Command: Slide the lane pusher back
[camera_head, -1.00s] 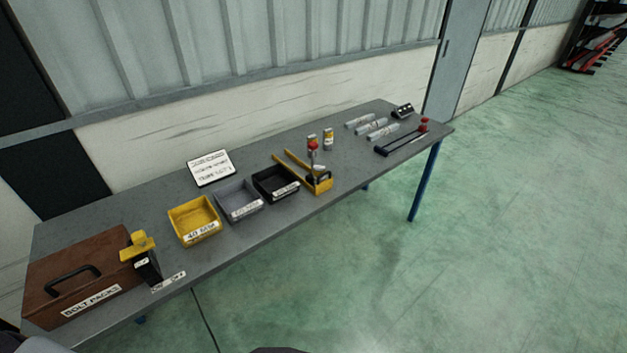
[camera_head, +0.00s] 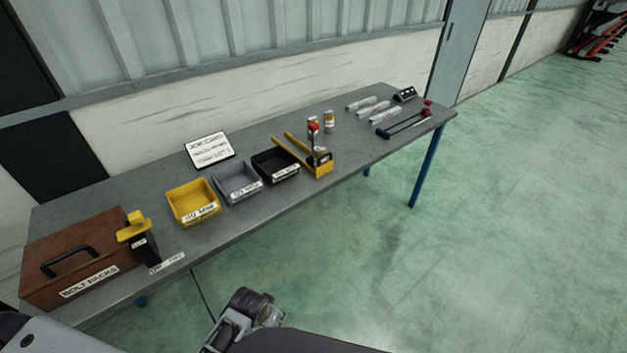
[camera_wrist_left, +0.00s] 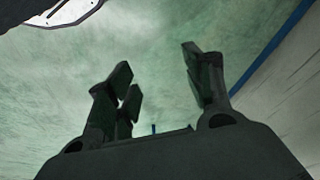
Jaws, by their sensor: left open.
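A lane with yellow rails (camera_head: 290,143) lies on the workbench right of the bins. Further right is a dark blue frame with a red knob (camera_head: 406,124). My left gripper (camera_head: 262,307) is low in front of the bench over the floor, apart from everything on it. In the left wrist view its fingers (camera_wrist_left: 158,72) are spread and empty. My right gripper is not visible.
Yellow (camera_head: 194,205), grey (camera_head: 237,184) and black (camera_head: 275,166) bins stand left of the lane. A brown bolt-packs case (camera_head: 80,260) is at the bench's left end. Several silver tubes (camera_head: 375,110) lie at the far right. Floor in front of the bench is clear.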

